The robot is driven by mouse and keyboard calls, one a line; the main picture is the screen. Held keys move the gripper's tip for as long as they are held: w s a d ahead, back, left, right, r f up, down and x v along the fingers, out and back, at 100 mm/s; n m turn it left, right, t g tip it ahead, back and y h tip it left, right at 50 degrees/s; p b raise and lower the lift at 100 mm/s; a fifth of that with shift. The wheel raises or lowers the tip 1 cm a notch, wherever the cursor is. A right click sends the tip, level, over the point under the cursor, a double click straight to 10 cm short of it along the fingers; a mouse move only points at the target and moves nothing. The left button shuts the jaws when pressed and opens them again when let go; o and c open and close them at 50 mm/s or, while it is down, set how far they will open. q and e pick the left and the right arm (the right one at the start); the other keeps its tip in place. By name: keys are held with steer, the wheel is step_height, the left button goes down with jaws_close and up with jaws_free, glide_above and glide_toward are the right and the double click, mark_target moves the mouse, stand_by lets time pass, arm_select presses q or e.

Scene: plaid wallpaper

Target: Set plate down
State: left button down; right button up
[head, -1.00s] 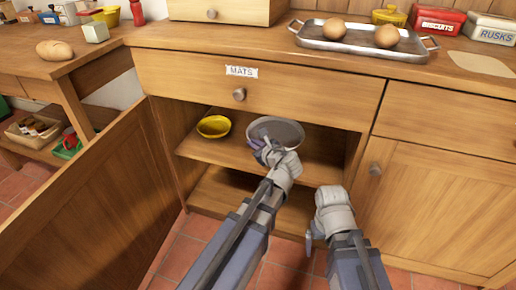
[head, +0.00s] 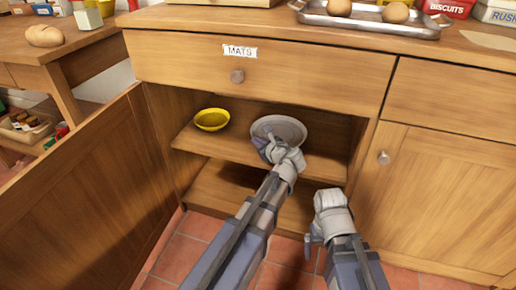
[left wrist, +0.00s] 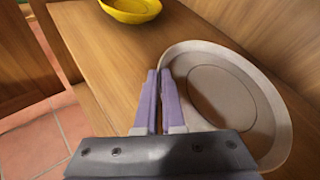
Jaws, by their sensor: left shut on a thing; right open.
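A grey plate (head: 284,127) is inside the open cabinet, at the level of its upper shelf (head: 240,148). In the left wrist view the plate (left wrist: 234,94) lies to the right of the fingers, with its near left rim at them. My left gripper (head: 266,146) is shut on the plate's rim; its fingers (left wrist: 152,100) look close together in the left wrist view. I cannot tell whether the plate's underside touches the shelf. My right gripper (head: 311,240) is open and empty, low in front of the cabinet.
A yellow bowl (head: 212,119) stands on the same shelf, left of the plate. The cabinet door (head: 85,205) is swung open at left. The drawer labelled MATS (head: 240,52) is closed above.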

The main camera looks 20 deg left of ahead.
arm_select(q)
steer(key=shift+w+f, duration=0.25)
steer(key=shift+f, duration=0.1)
steer(key=shift+r, duration=0.15)
arm_select(e)
steer(key=shift+f, duration=0.2)
arm_select(q)
steer(key=c, duration=1.5)
jaws_free()
steer(key=o, duration=0.5)
arm_select(e)
steer(key=shift+f, duration=0.1)
arm_select(q)
steer(key=shift+s, duration=0.15)
